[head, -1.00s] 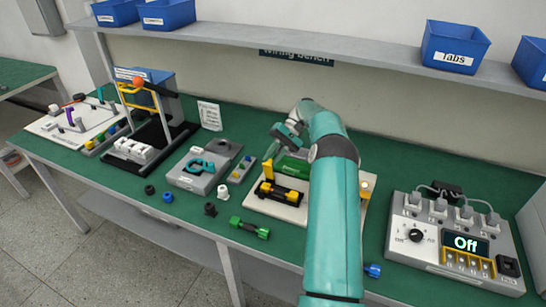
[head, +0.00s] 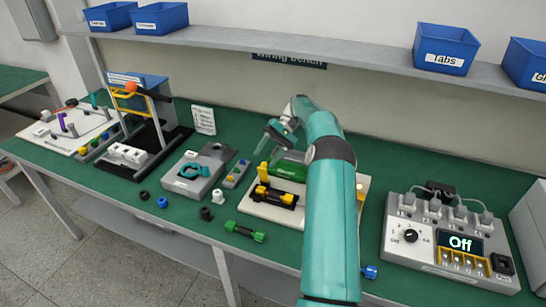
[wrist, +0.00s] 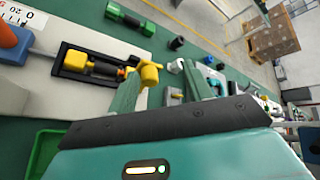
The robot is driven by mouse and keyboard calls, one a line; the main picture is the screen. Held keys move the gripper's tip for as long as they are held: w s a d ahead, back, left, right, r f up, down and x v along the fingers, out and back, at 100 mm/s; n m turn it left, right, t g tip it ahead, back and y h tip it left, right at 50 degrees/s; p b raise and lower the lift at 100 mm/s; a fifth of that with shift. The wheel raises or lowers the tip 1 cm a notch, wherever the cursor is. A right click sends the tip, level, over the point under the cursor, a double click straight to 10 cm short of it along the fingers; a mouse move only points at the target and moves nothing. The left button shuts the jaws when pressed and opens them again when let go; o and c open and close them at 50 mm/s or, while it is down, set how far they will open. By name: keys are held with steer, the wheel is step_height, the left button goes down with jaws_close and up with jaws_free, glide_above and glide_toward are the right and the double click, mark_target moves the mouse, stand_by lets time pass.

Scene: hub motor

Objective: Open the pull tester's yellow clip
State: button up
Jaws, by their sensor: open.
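The pull tester is a cream board (head: 258,210) in the middle of the bench. It bears a black cradle (head: 277,196) with a black-and-yellow part (head: 268,192) lying in it. The yellow clip (head: 263,171) stands up at the cradle's left end, and shows in the wrist view (wrist: 150,74) with a rounded head. My gripper (head: 274,142) is open and empty, just above the clip in the head view. In the wrist view its two fingers (wrist: 160,88) point towards the clip, one on each side in the picture; contact cannot be told. My arm hides the board's right part.
A green-and-black connector (head: 246,232) lies in front of the board. A shelf with blue bins (head: 446,46) hangs above.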

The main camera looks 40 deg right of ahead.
steer(key=s+a+r, duration=0.6)
steer(key=s+r, duration=0.4)
steer(key=s, duration=0.2)
steer(key=shift+s+a+r, duration=0.15)
steer(key=shift+a+r, duration=0.1)
steer(key=shift+a, duration=0.1)
